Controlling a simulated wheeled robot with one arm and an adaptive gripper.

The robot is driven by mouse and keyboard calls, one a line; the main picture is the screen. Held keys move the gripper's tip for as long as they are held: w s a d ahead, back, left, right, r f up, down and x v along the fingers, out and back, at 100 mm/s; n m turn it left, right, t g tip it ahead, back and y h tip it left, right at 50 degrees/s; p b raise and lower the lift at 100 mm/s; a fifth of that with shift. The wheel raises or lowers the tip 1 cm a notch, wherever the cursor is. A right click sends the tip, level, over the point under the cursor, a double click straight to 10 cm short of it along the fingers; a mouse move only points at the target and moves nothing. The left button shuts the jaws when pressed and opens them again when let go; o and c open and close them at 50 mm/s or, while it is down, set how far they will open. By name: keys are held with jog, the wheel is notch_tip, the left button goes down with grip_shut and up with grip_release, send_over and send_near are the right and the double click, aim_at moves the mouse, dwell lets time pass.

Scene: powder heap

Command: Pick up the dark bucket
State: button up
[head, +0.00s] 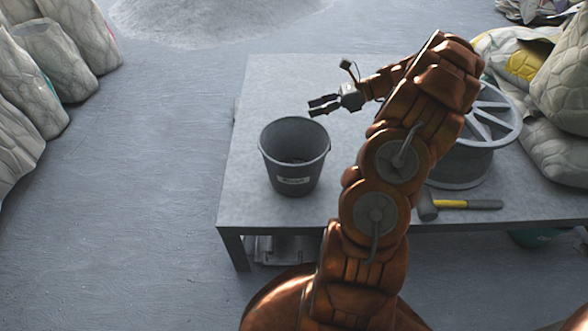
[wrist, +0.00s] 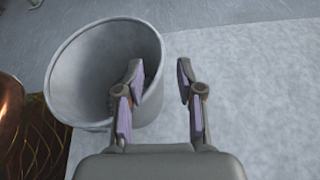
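The dark bucket (head: 293,157) stands upright on the grey table, with a white label on its front. In the wrist view the bucket (wrist: 85,75) fills the upper left, and its open mouth and inner wall show. My gripper (head: 317,105) is above the table, just behind and above the bucket's rim in the head view. In the wrist view my gripper (wrist: 160,75) has its two fingers apart. The left finger overlaps the bucket's mouth and the right finger lies over bare table. I cannot tell whether a finger touches the rim.
The grey table (head: 262,85) also holds a wheel rim (head: 462,165) and a hammer (head: 465,205) to the right. Pale sacks (head: 35,85) stand at the left and more (head: 560,90) at the right. A powder heap (head: 200,15) lies behind. The table's back left is clear.

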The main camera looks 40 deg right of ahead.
aim_at(293, 118)
jog(key=shift+s+f+b+x, duration=0.1)
jog(key=shift+b+x, duration=0.6)
jog(key=shift+x, duration=0.6)
jog(key=shift+s+f+b+x, duration=0.1)
jog(key=shift+b+x, duration=0.6)
jog(key=shift+x, duration=0.55)
jog(key=shift+s+f+b+x, duration=0.15)
jog(key=shift+b+x, duration=0.55)
jog(key=shift+x, duration=0.6)
jog(key=shift+r, duration=0.1)
grip_shut()
